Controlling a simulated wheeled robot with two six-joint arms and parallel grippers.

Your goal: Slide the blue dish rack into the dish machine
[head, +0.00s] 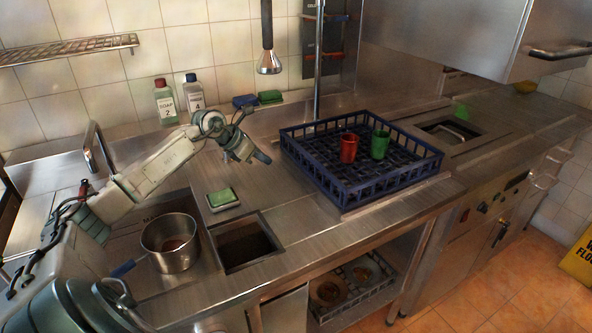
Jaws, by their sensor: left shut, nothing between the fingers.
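The blue dish rack (408,181) sits flat on the steel counter, right of the middle in the head view. A red cup (348,147) and a green cup (380,144) stand upright in it. The dish machine (470,40) is at the upper right, with its hood raised above the counter and a bar handle on its front. The rack is left of and below the hood, not under it. My left gripper (262,158) is shut and empty, just left of the rack's left corner and apart from it. My right gripper is not in view.
A steel pot (171,243) and a square sink opening (245,243) are at the front left. A green sponge (222,198) lies near the opening. Bottles (166,101) stand by the wall. Another rack (352,284) sits on the lower shelf.

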